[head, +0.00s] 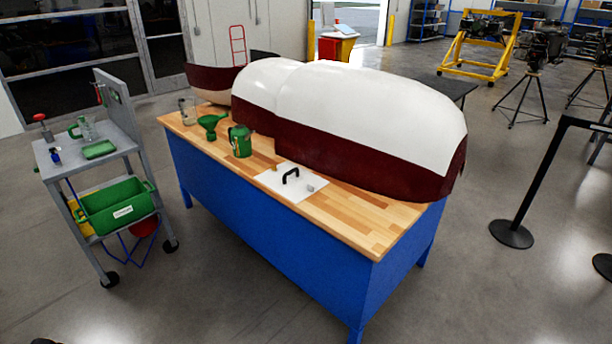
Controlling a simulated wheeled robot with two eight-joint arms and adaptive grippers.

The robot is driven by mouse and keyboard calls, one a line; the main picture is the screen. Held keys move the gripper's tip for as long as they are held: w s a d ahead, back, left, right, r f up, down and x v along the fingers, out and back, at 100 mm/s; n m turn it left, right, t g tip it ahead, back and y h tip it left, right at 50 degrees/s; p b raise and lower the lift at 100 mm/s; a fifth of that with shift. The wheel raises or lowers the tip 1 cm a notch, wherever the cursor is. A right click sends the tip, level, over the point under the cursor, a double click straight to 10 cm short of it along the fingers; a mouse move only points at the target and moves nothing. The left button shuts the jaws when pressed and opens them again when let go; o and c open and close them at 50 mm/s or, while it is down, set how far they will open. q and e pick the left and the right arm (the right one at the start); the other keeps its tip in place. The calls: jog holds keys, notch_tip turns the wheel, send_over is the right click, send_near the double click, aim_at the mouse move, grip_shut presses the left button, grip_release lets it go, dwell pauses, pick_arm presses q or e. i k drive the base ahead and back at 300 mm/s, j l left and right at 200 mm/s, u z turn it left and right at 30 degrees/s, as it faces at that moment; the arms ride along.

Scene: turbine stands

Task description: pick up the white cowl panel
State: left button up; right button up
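A flat white panel (276,184) with a black handle (290,175) on top lies on the wooden tabletop near its front edge. A small light-coloured piece sits on or beside its right side. Behind it, large curved white and dark red cowl pieces (370,110) rest on the same table (350,226). I cannot tell for sure which of these is the white cowl panel; the flat one with the handle is the smaller. Neither of my grippers shows in the head view.
A green can (240,141), a green funnel (210,124) and a clear jug (188,110) stand on the table's left part. A grey cart (84,152) with a green bin (116,206) stands to the left. A black barrier post (530,190) stands right.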

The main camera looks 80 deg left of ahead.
aim_at(289, 181)
jog(key=j+u, duration=0.95)
jog(key=u, duration=1.8)
jog(key=i+j, duration=0.2)
jog(key=j+z, duration=0.05)
